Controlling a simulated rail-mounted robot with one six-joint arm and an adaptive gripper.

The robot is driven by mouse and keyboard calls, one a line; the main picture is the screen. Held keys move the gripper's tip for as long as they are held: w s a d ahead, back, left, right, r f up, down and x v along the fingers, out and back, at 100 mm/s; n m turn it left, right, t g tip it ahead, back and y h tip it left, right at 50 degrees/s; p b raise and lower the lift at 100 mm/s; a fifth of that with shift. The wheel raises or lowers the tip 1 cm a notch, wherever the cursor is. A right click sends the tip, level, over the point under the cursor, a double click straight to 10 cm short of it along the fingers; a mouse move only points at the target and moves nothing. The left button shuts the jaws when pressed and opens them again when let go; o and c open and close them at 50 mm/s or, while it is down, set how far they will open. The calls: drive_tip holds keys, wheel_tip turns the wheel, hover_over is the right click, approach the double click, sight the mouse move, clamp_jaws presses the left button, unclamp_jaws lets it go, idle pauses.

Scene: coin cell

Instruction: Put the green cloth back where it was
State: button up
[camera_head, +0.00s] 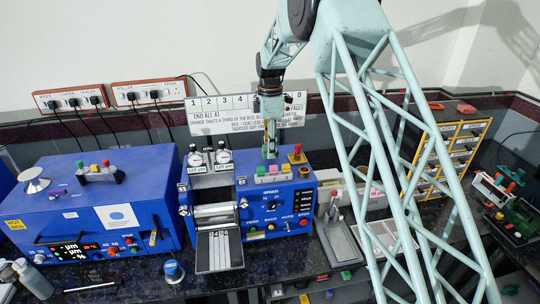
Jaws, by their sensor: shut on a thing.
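My gripper (268,148) points down over the back of the blue roller machine (270,205), in front of the white sign. It is shut on a small greyish-green thing that seems to be the green cloth, but it is too small and too close in colour to my arm to make out its edges. I cannot tell whether it touches the machine top. No other green cloth can be made out.
A blue oven-like box (85,215) stands at the left. A yellow-framed rack (450,155) and a green device (520,220) are at the right. A grey tray (340,240) lies right of the roller machine. My lattice arm hides part of the bench.

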drive_tip(key=shift+f, duration=1.65)
drive_tip(key=shift+f, duration=0.15)
drive_tip(key=o, duration=0.8)
drive_tip(key=shift+c, duration=0.2)
wheel_tip(320, 180, up, 11)
drive_tip(key=shift+r+b, duration=0.2)
drive_tip(key=shift+b, duration=0.15)
drive_tip(key=shift+r, duration=0.5)
